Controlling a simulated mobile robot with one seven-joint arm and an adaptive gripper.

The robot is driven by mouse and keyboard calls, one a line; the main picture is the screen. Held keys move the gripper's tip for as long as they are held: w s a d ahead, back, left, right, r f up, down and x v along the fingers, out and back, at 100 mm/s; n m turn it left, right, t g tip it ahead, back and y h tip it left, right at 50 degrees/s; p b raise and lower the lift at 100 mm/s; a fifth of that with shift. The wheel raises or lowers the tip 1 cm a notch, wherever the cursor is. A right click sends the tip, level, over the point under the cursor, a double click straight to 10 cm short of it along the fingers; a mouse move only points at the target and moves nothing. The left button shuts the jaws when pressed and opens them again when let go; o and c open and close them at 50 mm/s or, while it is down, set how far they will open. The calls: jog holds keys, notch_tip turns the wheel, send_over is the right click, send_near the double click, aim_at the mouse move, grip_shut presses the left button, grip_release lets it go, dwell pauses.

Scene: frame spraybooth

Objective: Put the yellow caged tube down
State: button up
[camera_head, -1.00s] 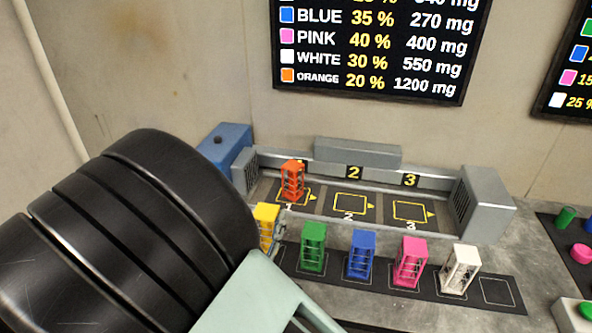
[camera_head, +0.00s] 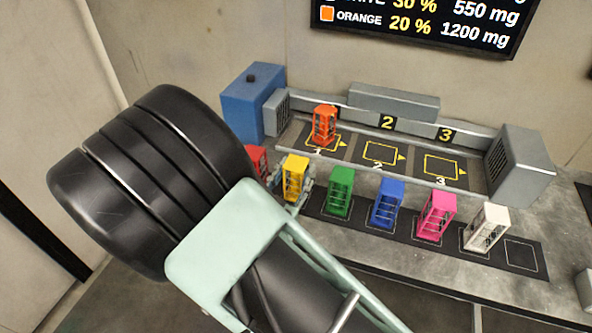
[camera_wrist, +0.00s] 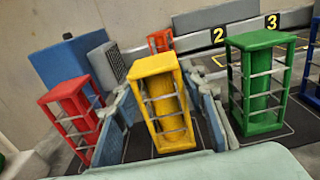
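The yellow caged tube (camera_head: 295,178) stands upright in the row of caged tubes, between the red one (camera_head: 258,160) and the green one (camera_head: 340,192). Its base looks level with the row, at the dark strip, but the contact is hidden. In the wrist view the yellow caged tube (camera_wrist: 163,105) is in the middle, between the two fingers of my gripper (camera_wrist: 168,108). A finger lies close along each side of it, and my gripper looks shut on it. In the head view my arm hides part of the gripper.
Blue (camera_head: 387,202), pink (camera_head: 436,216) and white (camera_head: 486,228) caged tubes stand to the right on the strip, with an empty outlined place (camera_head: 521,255) at its end. An orange caged tube (camera_head: 324,127) stands behind on pad 1. Pads 2 (camera_head: 380,152) and 3 (camera_head: 443,167) are bare.

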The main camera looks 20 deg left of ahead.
jog(key=shift+o, duration=1.1)
